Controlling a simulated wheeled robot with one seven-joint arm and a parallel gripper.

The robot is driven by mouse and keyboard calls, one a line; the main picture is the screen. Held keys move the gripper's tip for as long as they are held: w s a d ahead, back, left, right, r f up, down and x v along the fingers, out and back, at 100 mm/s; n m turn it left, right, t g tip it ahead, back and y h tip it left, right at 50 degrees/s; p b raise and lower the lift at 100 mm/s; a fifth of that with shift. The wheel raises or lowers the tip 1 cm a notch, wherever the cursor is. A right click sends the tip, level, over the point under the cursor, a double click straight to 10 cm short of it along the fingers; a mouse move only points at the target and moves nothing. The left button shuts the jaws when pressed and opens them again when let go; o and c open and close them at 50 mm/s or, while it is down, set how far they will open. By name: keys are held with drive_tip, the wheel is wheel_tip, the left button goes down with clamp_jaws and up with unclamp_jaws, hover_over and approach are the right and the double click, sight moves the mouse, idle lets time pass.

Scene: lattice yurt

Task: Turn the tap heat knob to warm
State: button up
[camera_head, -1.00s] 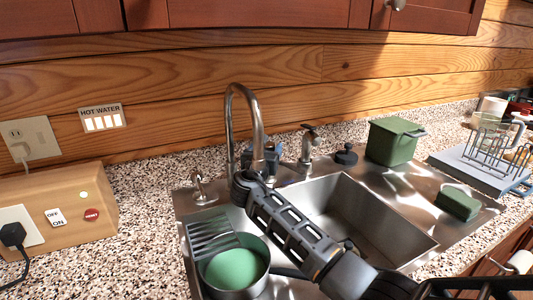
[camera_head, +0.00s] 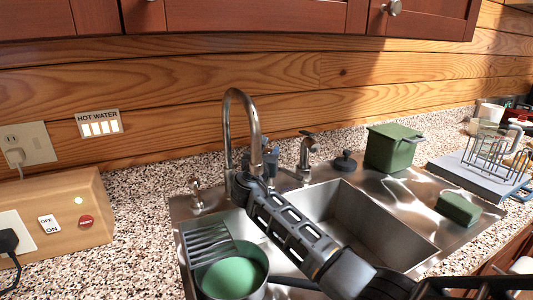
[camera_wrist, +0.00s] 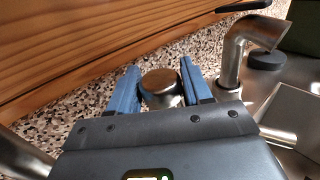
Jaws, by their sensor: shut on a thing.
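The tap heat knob (camera_wrist: 160,82) is a round metal knob with a brownish top, seen in the wrist view between the two blue fingers of my gripper (camera_wrist: 152,84). The fingers are shut on it from both sides. In the head view my gripper (camera_head: 270,163) is beside the base of the curved metal tap (camera_head: 243,95), and the knob is hidden behind my gripper and arm. A "HOT WATER" panel (camera_head: 98,123) with several pale bars is on the wooden wall.
A metal side spout (camera_head: 307,155) and a black stopper (camera_head: 345,160) stand right of my gripper. A green bin (camera_head: 391,148) and green sponge (camera_head: 458,208) are farther right. A pan (camera_head: 235,291) with a green disc is in the left basin; the right basin (camera_head: 345,225) looks empty.

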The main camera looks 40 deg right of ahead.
clamp_jaws()
drive_tip(key=shift+w+a+f+m+g+h+b, duration=0.1)
drive_tip(key=shift+m+g+h+b, duration=0.2)
drive_tip(key=shift+m+g+h, duration=0.4)
drive_tip(key=shift+m+g+h+b, duration=0.4)
drive_tip(key=shift+m+g, duration=0.5)
drive_tip(key=shift+g, duration=0.6)
drive_tip(key=o, duration=0.8)
unclamp_jaws()
drive_tip(key=shift+o, duration=0.2)
drive_tip(key=v, duration=0.7)
drive_tip(key=shift+s+a, duration=0.3)
drive_tip(key=shift+c, duration=0.4)
